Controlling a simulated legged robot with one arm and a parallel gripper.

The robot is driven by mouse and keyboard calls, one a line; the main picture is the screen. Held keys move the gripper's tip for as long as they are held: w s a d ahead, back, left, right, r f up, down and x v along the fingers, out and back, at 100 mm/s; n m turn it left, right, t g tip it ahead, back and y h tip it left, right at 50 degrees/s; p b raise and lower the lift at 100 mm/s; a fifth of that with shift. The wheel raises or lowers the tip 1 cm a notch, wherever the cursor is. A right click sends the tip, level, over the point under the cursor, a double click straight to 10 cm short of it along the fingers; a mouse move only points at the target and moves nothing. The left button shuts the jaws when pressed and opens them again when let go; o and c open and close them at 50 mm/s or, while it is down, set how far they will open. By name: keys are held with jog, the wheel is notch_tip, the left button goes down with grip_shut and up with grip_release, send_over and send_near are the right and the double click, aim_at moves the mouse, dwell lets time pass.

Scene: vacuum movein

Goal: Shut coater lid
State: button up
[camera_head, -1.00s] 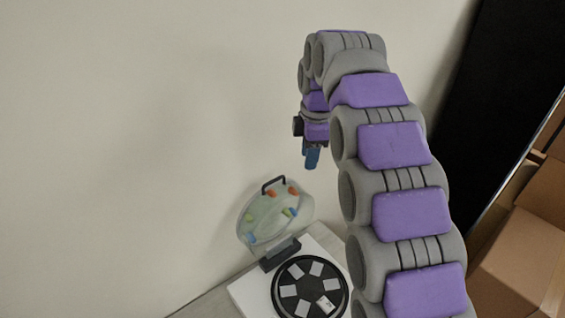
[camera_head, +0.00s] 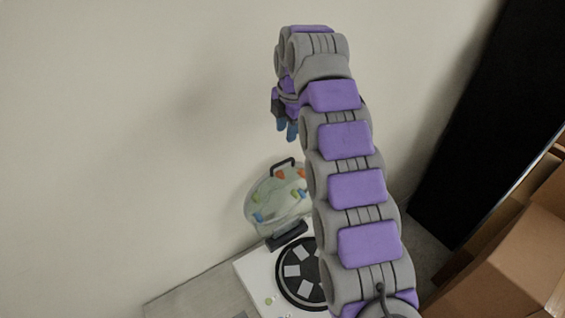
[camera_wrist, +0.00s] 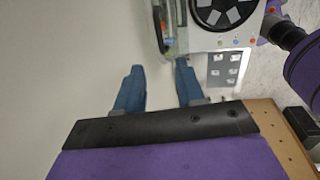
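The coater's clear lid (camera_head: 278,198) stands open and tilted up at the back of the white coater base (camera_head: 257,281), with a dark handle (camera_head: 283,166) on its top edge. The black round plate (camera_head: 299,270) with pale slides is uncovered, partly hidden by my arm. My gripper (camera_head: 287,130) is above the lid, near the wall, apart from it in the body view. In the wrist view its blue fingers (camera_wrist: 158,88) are spread with nothing between them. The lid (camera_wrist: 170,30) shows edge-on just beyond the right finger, and the round plate (camera_wrist: 222,10) lies further right.
A bare wall (camera_head: 120,130) stands close on the left behind the lid. Cardboard boxes (camera_head: 510,255) and a dark panel (camera_head: 480,130) are at the right. A grey tray with pale pieces (camera_wrist: 222,68) lies by the coater in the wrist view.

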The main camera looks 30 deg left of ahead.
aim_at(282, 163)
jog(key=f, duration=0.3)
jog(key=a+f, duration=0.1)
jog(key=f, duration=0.7)
jog(key=shift+w+a+f+p, duration=0.25)
jog(key=shift+a+p, duration=0.1)
jog(key=shift+w+a+f, duration=0.1)
jog(key=shift+a+f, duration=0.15)
jog(key=shift+f, duration=0.3)
jog(key=shift+c, duration=0.5)
jog(key=shift+d, duration=0.1)
grip_shut()
